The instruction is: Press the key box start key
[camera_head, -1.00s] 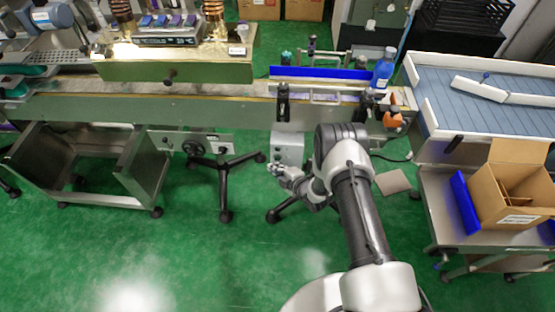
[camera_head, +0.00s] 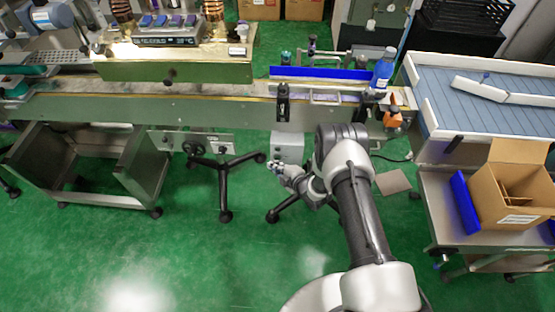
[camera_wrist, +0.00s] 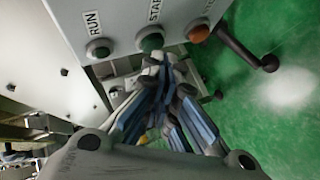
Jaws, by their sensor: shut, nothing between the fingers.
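The key box (camera_head: 287,145) is a grey box below the conveyor in the head view. In the wrist view its face (camera_wrist: 120,18) carries a green start key (camera_wrist: 150,42) under a partly hidden "STAR" label. A dark key (camera_wrist: 97,48) marked RUN is to its left and an orange key (camera_wrist: 198,33) to its right. My gripper (camera_wrist: 162,62) is shut and empty, its fingertips just below the green key in the picture. I cannot tell whether they touch it. In the head view my gripper (camera_head: 274,166) is at the box's lower left.
The conveyor (camera_head: 210,108) runs above the box, with a blue bottle (camera_head: 382,70) on it. A black-legged stand (camera_head: 225,180) is at the left. A cardboard box (camera_head: 515,195) rests on a cart at the right. Green floor (camera_head: 130,250) is open in front.

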